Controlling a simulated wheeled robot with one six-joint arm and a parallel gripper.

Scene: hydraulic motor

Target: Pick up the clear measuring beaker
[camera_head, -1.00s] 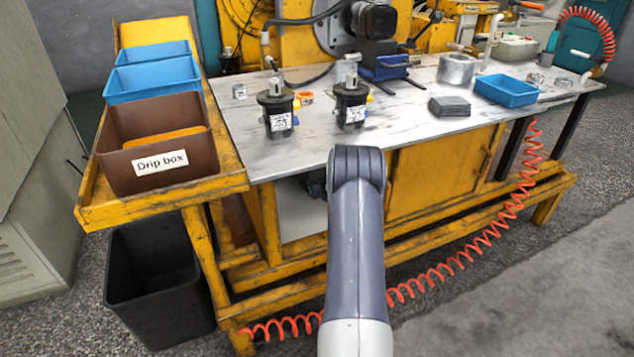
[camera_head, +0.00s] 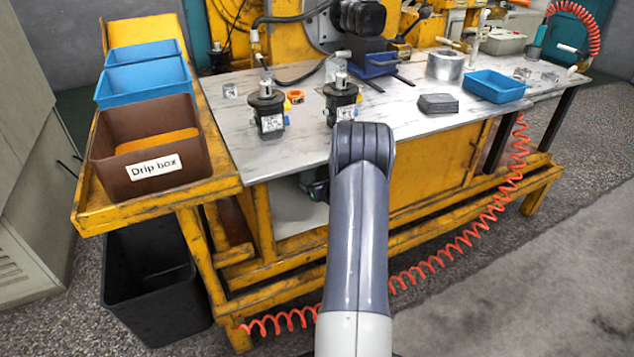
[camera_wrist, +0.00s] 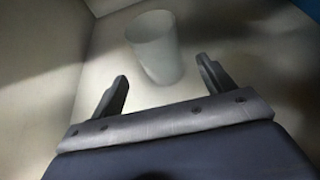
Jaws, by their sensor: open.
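The clear measuring beaker (camera_wrist: 155,47) stands upright on a pale surface in the wrist view. It looks whitish and translucent, with its open rim up. My gripper (camera_wrist: 162,70) is open and empty, with one finger to the left and one to the right of the beaker. The beaker appears just beyond the fingertips, with visible space on both sides. In the head view my arm reaches toward the space under the bench top, and my gripper's fingers are hidden there. I cannot make out this beaker in the head view.
Pale walls (camera_wrist: 40,60) stand close on the left in the wrist view. The metal bench top (camera_head: 400,118) overhangs my arm's end, with yellow frame legs (camera_head: 262,215) near it. Two black motors (camera_head: 268,108) stand on top. A brown drip box (camera_head: 135,180) is left.

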